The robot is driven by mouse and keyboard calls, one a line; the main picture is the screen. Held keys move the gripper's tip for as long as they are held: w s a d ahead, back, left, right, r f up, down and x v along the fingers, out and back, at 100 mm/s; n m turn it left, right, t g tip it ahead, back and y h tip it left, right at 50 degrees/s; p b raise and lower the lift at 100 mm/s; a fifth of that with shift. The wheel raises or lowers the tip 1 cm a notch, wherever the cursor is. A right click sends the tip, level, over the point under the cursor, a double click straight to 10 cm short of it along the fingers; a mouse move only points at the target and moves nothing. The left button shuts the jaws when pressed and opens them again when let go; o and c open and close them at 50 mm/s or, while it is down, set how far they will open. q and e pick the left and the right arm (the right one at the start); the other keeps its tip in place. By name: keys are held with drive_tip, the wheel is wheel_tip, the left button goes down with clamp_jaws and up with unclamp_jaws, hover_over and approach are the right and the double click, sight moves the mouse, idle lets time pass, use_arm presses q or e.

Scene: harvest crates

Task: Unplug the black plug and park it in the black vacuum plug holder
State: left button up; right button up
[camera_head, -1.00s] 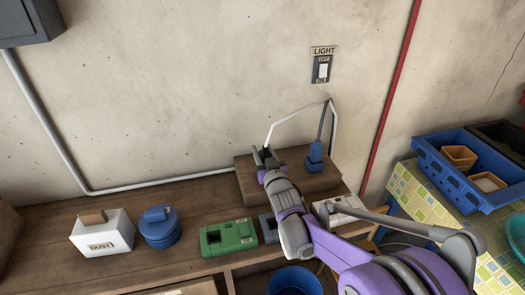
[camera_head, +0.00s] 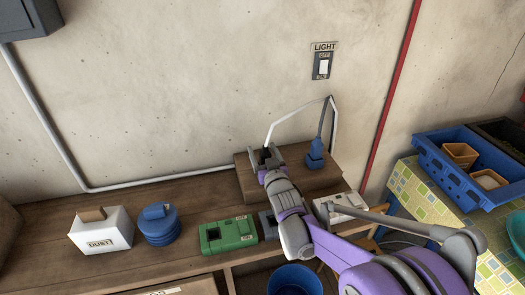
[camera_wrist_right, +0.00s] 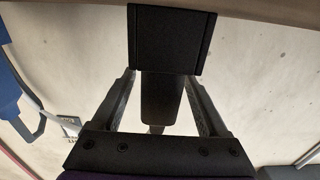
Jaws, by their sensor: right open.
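The black plug (camera_wrist_right: 160,100) shows in the right wrist view as a dark stem between my fingers, below a square black block (camera_wrist_right: 172,40); I cannot tell where one ends and the other begins. My right gripper (camera_wrist_right: 160,100) is open, with a finger on each side of the stem and visible gaps. In the head view my right gripper (camera_head: 264,160) is at the left part of the raised wooden block (camera_head: 325,181), largely covering the plug. A grey holder (camera_head: 268,228) is partly hidden behind my arm; I cannot confirm which holder is the vacuum one. My left gripper is out of view.
A blue plug (camera_head: 315,157) with a grey cord stands on the wooden block, right of my gripper. A green holder (camera_head: 228,236) and a white holder (camera_head: 342,207) flank my arm. A blue canister (camera_head: 159,227) and a white dust box (camera_head: 101,231) stand farther left.

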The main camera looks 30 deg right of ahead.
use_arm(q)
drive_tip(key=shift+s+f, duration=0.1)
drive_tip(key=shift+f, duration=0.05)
use_arm(e)
drive_tip(key=v, duration=1)
drive_tip(key=shift+s, duration=0.3)
